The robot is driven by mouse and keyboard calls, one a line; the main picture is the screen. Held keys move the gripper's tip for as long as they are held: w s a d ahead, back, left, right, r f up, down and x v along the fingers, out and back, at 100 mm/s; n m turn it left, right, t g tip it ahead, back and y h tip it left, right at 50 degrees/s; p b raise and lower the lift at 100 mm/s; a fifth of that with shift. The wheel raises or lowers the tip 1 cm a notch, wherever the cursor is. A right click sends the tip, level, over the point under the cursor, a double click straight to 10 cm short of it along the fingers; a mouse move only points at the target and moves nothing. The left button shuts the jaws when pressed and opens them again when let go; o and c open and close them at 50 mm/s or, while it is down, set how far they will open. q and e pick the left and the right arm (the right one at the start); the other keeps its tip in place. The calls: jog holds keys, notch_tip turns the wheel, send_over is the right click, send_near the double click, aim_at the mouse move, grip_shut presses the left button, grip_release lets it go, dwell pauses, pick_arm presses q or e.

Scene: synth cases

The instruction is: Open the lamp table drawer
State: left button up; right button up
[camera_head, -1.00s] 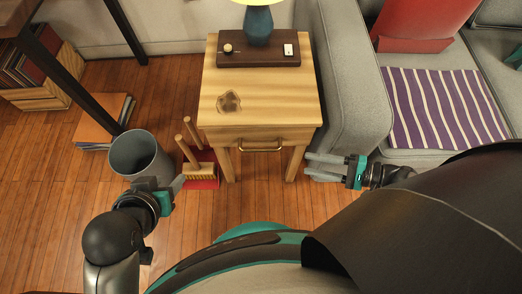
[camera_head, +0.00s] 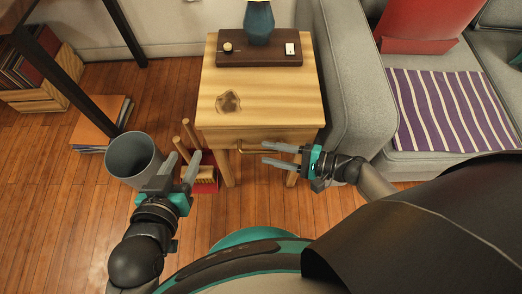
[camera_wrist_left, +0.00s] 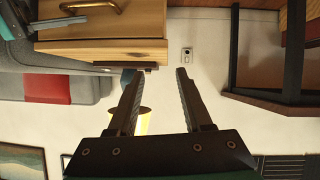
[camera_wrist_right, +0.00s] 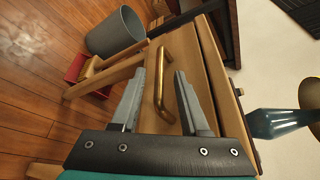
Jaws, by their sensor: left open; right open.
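The wooden lamp table (camera_head: 285,100) stands at the centre of the head view. Its drawer front (camera_wrist_right: 185,55) is flush, so the drawer looks shut. The brass bar handle (camera_wrist_right: 159,92) shows between the open fingers of my right gripper (camera_wrist_right: 159,74) in the right wrist view; I see no closing on it and cannot tell the exact depth gap. In the head view, my right gripper (camera_head: 267,154) is in front of the drawer, partly hiding the handle. My left gripper (camera_head: 183,158) is open and empty, left of the table. The handle also shows in the left wrist view (camera_wrist_left: 92,7).
A grey bin (camera_head: 134,158) and a red dustpan with brush (camera_head: 205,180) stand left of the table, near my left gripper. The grey sofa (camera_head: 350,85) is close on the right.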

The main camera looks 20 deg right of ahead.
aim_at(261, 151)
pick_arm(q)
jog(key=shift+d+r+t+h+b, duration=0.3)
jog(key=shift+d+r+t+h, duration=0.1)
jog(key=shift+d+t, duration=0.35)
pick_arm(e)
jog(key=shift+x, duration=1.6)
pick_arm(q)
jog(key=shift+a, duration=0.1)
pick_arm(e)
jog(key=shift+c, duration=0.4)
grip_shut()
